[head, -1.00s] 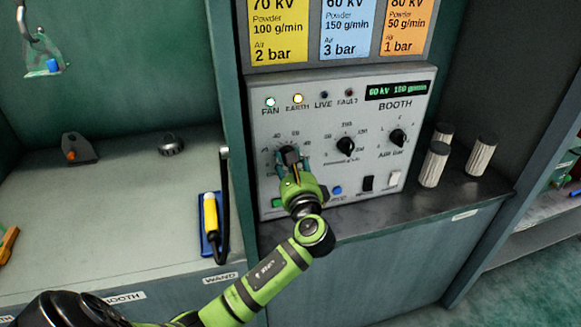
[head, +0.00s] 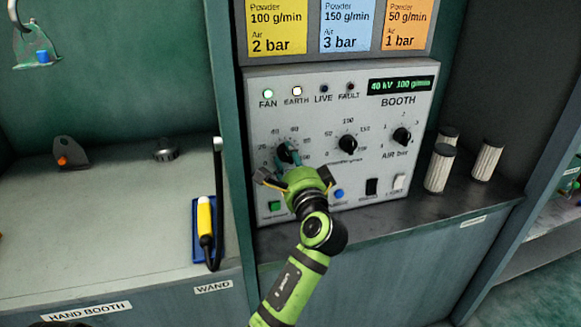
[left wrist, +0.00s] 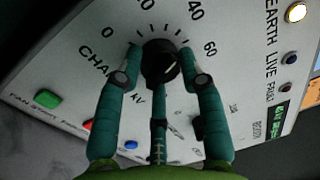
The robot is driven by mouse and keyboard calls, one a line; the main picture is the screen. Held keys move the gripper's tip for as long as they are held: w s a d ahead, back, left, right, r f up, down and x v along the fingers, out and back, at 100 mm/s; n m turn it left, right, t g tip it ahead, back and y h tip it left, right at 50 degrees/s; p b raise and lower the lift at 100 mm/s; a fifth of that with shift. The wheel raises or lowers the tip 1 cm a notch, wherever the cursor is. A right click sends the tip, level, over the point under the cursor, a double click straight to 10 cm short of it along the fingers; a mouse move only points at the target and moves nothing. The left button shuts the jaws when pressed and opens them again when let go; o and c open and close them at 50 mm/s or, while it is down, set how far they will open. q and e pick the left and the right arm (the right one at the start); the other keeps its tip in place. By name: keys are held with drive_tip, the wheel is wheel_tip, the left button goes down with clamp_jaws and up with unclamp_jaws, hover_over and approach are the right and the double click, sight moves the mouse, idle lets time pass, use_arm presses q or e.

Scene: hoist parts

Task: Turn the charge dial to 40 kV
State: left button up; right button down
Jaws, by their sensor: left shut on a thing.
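The charge dial (head: 284,151) is a black knob at the left of the grey booth panel (head: 262,100), with a printed scale around it. The panel display (head: 401,85) reads 40 kV 100 g/min. My left gripper (head: 289,158) is at the dial and partly covers it. In the left wrist view, the green fingers of the left gripper (left wrist: 163,52) reach to either side of the black dial (left wrist: 160,64), shut on it. The dial's pointer is hard to make out. My right gripper is not in view.
The powder knob (head: 348,144) and air knob (head: 401,137) sit right of the dial. Buttons and switches line the panel bottom. Several white cylinders (head: 440,168) stand on the ledge at the right.

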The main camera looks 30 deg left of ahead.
use_arm(q)
drive_tip(key=shift+s+a+r+n+b, duration=0.1)
drive_tip(key=shift+a+r+n+b, duration=0.15)
drive_tip(key=shift+n, duration=0.35)
drive_tip(key=shift+f, duration=0.1)
drive_tip(key=shift+y, duration=0.3)
drive_tip(key=o, duration=1.2)
drive_tip(key=shift+c, duration=0.2)
drive_tip(key=shift+s, duration=0.1)
drive_tip(key=shift+d+f, duration=0.1)
drive_tip(key=shift+f, duration=0.05)
drive_tip(key=shift+d, duration=0.25)
drive_tip(key=v, duration=0.7)
